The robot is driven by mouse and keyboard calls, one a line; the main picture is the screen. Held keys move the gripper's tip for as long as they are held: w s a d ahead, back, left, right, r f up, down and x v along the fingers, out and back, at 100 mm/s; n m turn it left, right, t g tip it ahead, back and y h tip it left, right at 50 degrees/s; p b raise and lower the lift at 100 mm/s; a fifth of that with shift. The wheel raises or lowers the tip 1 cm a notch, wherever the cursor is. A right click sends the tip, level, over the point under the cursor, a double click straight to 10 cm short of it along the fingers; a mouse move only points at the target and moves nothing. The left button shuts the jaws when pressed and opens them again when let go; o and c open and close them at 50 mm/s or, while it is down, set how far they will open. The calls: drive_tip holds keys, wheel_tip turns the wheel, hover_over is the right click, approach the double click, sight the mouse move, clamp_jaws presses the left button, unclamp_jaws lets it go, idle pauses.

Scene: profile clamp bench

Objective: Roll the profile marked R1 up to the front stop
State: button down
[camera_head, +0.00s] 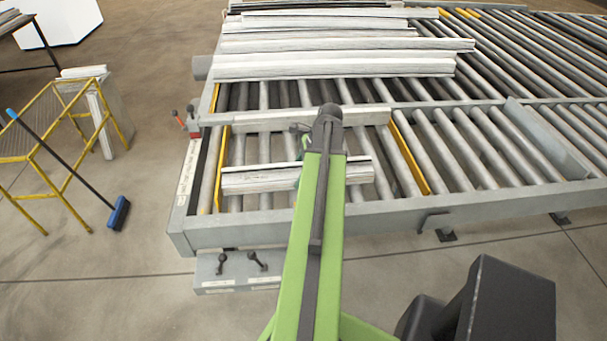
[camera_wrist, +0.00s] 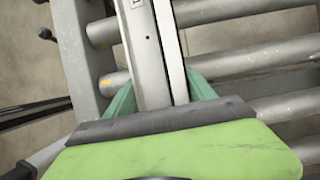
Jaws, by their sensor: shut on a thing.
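A pale grey, long profile (camera_head: 255,181) lies left to right across the rollers at the near end of the roller table (camera_head: 400,211). My gripper (camera_wrist: 160,98) is shut on this profile, one teal finger on each side, as the wrist view also shows the profile (camera_wrist: 148,60) between them. Part of a small label shows at the top edge of that view, but I cannot read it as R1. In the head view my green arm covers the middle of the profile and most of the gripper. The table's near rail lies just in front of the profile; I cannot tell which part is the front stop.
Several long pale profiles (camera_head: 335,66) lie at the back of the rollers. A grey crossbar (camera_head: 265,124) lies behind the held profile. Yellow strips (camera_head: 409,155) flank the near bay. A yellow rack (camera_head: 85,90) and a blue broom (camera_head: 119,213) stand left, off the table.

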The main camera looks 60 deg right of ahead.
drive_tip(key=shift+w+a, duration=0.15)
drive_tip(key=shift+w, duration=0.05)
drive_tip(key=shift+c, duration=1.2)
unclamp_jaws()
drive_tip(key=shift+w, duration=0.1)
drive_tip(key=p+v, duration=1.6)
drive_tip(key=v, duration=0.1)
drive_tip(key=shift+r, duration=0.15)
